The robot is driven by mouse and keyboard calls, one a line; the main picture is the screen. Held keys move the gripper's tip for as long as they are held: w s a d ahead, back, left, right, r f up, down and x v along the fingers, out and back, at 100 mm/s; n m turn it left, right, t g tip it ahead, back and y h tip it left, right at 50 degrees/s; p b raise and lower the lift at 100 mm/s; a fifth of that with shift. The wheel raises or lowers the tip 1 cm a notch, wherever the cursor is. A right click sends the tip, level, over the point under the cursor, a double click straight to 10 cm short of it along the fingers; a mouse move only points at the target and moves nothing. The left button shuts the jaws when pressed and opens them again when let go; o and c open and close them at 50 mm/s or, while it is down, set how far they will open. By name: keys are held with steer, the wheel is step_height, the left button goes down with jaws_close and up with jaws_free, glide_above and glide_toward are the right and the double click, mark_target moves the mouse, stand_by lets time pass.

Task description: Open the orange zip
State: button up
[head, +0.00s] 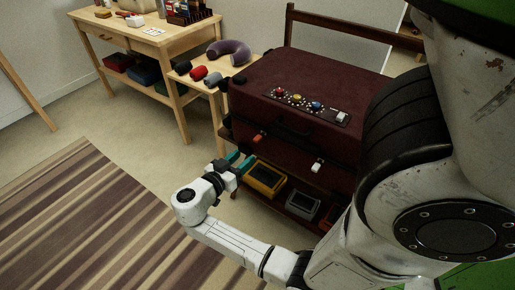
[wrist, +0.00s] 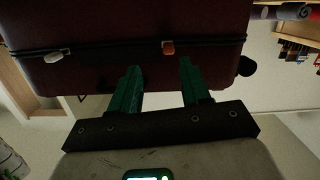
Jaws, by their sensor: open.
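A dark red suitcase (head: 310,85) lies on a low rack, its zip side facing my arm. The orange zip pull (head: 258,139) sits on the black zip line towards the suitcase's left end. A white zip pull (head: 317,166) sits on the same line further right. In the wrist view the orange zip pull (wrist: 168,48) is just beyond and between my teal fingertips, and the white zip pull (wrist: 54,57) is at left. My gripper (head: 240,161) is open and empty, in front of the suitcase side, apart from the orange pull.
Yellow (head: 265,178) and grey (head: 303,205) bins stand on the shelf below the suitcase. A panel with coloured knobs (head: 305,105) lies on its top. A side table with a neck pillow (head: 229,53) and rolled items stands behind left. Floor and striped rug (head: 85,215) are clear.

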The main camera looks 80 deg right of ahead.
mark_target(255, 141)
steer(key=shift+m+g+h, duration=0.4)
steer(key=shift+m+h, duration=0.3)
steer(key=shift+m, duration=0.1)
steer(key=x, duration=0.7)
steer(key=w+x, duration=0.1)
steer(key=x, duration=0.3)
steer(key=shift+w+d+f+b, duration=0.1)
steer(key=shift+d+b, duration=0.3)
steer(key=shift+d, duration=0.05)
steer(key=shift+c, duration=0.5)
jaws_close()
